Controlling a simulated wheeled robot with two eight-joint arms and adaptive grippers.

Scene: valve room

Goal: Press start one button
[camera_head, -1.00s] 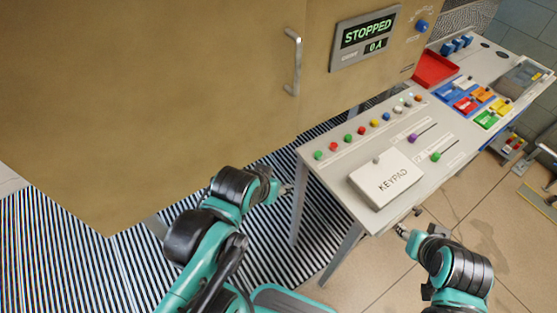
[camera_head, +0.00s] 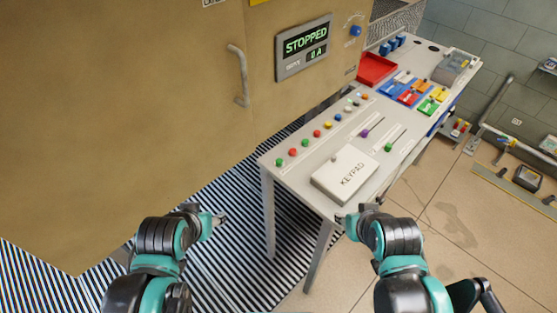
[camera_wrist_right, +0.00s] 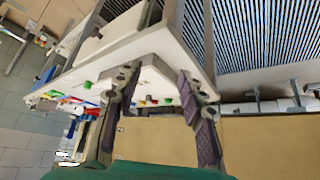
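A row of small coloured buttons runs along the far-left edge of the grey console. At its near end are a green button (camera_head: 279,162) and a red button (camera_head: 292,152), then another green button (camera_head: 304,142) and red button (camera_head: 316,133). Their labels are too small to read, so I cannot tell which is start one. My left gripper (camera_head: 218,219) is left of the console, apart from it; its fingers are too small to judge. My right gripper (camera_head: 343,219) is by the console's near edge, below the keypad. In the right wrist view its fingers (camera_wrist_right: 160,82) are apart and empty.
A white keypad box (camera_head: 345,174) sits on the console (camera_head: 301,185), with purple and green sliders (camera_head: 388,147) beyond. A red tray (camera_head: 376,69) and coloured blocks are farther back. The tan cabinet has a handle (camera_head: 241,75) and a STOPPED display (camera_head: 303,47).

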